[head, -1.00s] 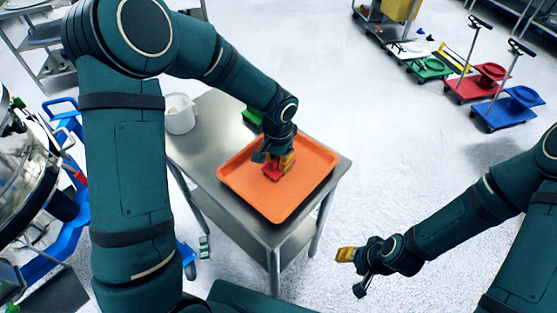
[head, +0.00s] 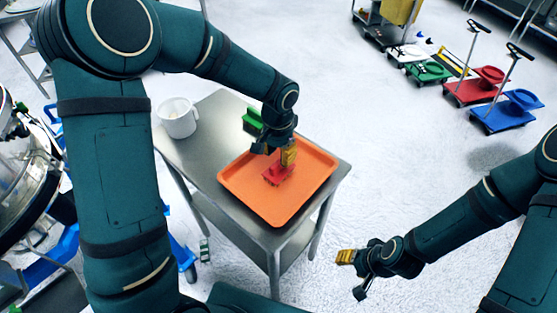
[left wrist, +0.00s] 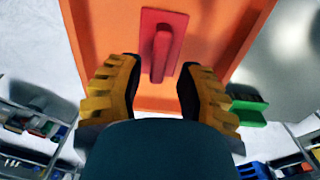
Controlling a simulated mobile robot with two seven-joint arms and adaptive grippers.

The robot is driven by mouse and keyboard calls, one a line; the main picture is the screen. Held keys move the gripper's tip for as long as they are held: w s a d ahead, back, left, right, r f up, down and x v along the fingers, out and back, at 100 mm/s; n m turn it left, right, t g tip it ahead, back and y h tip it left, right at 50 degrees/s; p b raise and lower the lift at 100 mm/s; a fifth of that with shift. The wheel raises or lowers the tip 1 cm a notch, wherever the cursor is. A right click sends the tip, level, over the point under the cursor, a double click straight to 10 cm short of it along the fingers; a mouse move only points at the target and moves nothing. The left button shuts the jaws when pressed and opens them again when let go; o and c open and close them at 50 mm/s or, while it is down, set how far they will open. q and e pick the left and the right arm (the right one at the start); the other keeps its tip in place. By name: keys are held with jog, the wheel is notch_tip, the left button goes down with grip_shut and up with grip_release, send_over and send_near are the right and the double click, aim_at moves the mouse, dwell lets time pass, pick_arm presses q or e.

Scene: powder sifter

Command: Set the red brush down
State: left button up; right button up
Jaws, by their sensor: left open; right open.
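The red brush (head: 277,174) lies on the orange tray (head: 278,212), which rests on the metal table. In the left wrist view the red brush (left wrist: 162,42) shows its handle pointing toward my gripper, against the orange tray floor (left wrist: 218,35). My left gripper (head: 280,155) is just above the brush. In the left wrist view its yellow fingers (left wrist: 160,85) are spread apart, with nothing between the tips. My right gripper (head: 352,272) is open and empty, over the floor to the right of the table.
A green brush (head: 252,121) lies on the table behind the tray; it also shows in the left wrist view (left wrist: 247,107). A white container (head: 177,118) stands at the table's back left. Coloured dollies (head: 507,112) stand at the far right. Floor right of the table is clear.

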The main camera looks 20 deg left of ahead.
aim_at(279, 162)
pick_arm(q)
notch_tip(279, 162, up, 7)
jog(key=p, duration=0.1)
dwell(0.7)
